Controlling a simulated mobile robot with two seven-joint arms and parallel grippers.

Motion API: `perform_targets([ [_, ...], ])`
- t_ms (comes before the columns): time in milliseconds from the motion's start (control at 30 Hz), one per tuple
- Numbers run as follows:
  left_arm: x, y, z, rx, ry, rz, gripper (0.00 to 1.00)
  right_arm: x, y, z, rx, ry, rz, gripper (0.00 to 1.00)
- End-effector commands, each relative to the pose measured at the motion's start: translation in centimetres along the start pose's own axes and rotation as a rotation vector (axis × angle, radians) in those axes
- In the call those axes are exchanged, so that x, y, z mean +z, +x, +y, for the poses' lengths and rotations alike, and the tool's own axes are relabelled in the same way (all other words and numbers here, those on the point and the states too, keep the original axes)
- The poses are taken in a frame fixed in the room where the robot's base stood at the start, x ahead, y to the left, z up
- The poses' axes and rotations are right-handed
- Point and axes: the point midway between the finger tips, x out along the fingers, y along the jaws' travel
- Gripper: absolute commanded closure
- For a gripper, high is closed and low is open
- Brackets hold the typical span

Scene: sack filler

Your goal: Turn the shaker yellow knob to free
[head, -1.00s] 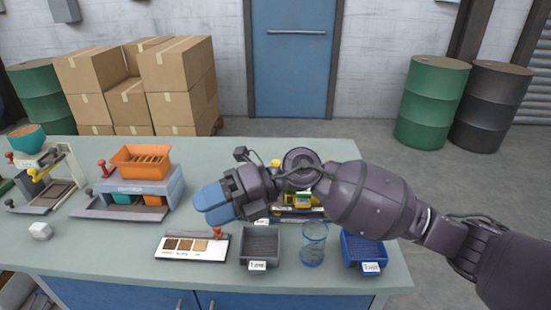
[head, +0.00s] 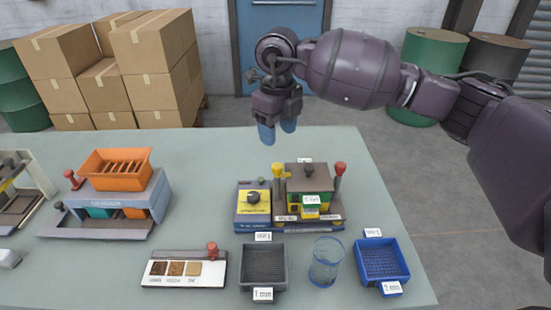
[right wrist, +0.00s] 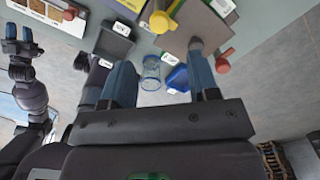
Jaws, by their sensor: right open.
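The machine with the yellow knob (head: 278,172) stands on the right part of the bench. The knob is a yellow T-shaped handle on an upright post, left of a brown-topped box (head: 308,172). My right gripper (head: 277,134) is above and behind the knob, fingers pointing down, open and empty, apart from it. In the right wrist view the yellow knob (right wrist: 160,20) shows beyond the open fingers (right wrist: 162,78). My left gripper (right wrist: 19,38) shows small at the left of that view, its blue fingers apart. It is not in the head view.
A red knob (head: 340,169) stands at the box's right side. A yellow-topped unit with a dark knob (head: 253,197) is on the left. In front are a grey bin (head: 264,247), a clear cup (head: 325,262) and a blue bin (head: 381,258). An orange-topped machine (head: 115,180) stands left.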

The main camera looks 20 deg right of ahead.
Motion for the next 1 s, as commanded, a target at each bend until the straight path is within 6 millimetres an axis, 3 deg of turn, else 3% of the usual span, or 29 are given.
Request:
perform_targets([
  [167,0.8,-0.2,0.0,-0.001,-0.001,-0.015,0.57,-0.1,3.2,0.1,0.004,0.0,0.003,0.45],
  [500,0.0,0.3,0.1,0.001,0.001,0.0,0.57,0.0,8.1,0.1,0.004,-0.001,0.001,0.45],
  [1000,-0.3,0.3,0.1,0.002,0.001,0.006,0.57,0.0,9.3,0.1,0.003,-0.001,0.0,0.47],
])
